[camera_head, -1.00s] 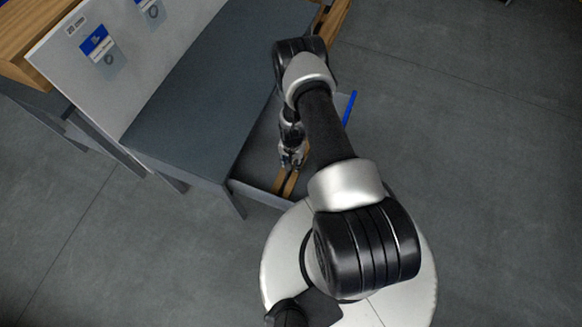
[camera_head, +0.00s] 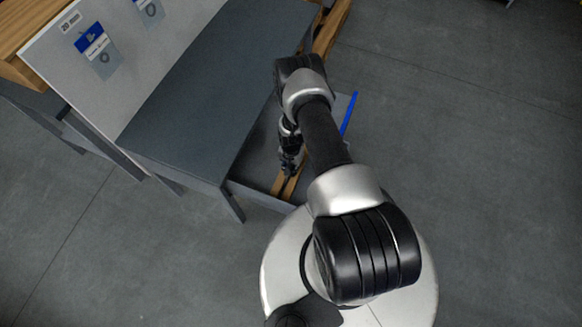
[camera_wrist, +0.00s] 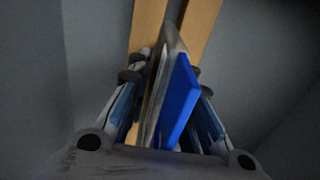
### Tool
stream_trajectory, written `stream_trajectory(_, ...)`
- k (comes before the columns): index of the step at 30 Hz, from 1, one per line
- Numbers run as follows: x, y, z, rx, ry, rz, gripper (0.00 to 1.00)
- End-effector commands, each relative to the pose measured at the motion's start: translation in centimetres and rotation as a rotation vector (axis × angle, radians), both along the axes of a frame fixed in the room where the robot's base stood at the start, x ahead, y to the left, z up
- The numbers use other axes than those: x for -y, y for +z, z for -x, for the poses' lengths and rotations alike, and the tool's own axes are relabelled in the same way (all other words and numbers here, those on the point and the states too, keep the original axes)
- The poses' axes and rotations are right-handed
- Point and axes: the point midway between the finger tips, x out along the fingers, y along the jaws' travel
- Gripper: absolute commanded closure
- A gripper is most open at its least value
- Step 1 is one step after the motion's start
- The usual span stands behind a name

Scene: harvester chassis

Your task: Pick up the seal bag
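A seal bag with a blue header (camera_wrist: 180,100) shows in the wrist view, seen nearly edge-on and upright. My gripper (camera_wrist: 172,80) has one finger on each side of it. A narrow gap shows between the blue header and the right finger; whether the left finger touches the bag is unclear in the dim picture. In the head view, my gripper (camera_head: 288,168) is small and dark, low in the grey tray (camera_head: 262,186) beside the table. The bag in it cannot be made out there.
Wooden slats (camera_head: 284,183) run along the tray and show behind the bag in the wrist view. A grey table (camera_head: 205,90) stands left of my arm. A light panel (camera_head: 125,70) behind it carries bags with blue headers (camera_head: 92,40). A blue strip (camera_head: 349,113) edges the tray's right side.

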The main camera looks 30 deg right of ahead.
Motion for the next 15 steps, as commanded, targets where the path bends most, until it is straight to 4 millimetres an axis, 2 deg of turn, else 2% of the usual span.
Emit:
stream_trajectory(7, 0.0, 0.01, 0.0, 0.0, 0.0, 0.0, 0.99)
stream_trajectory(15, 0.0, 0.01, -0.01, 0.0, 0.0, 0.0, 1.0)
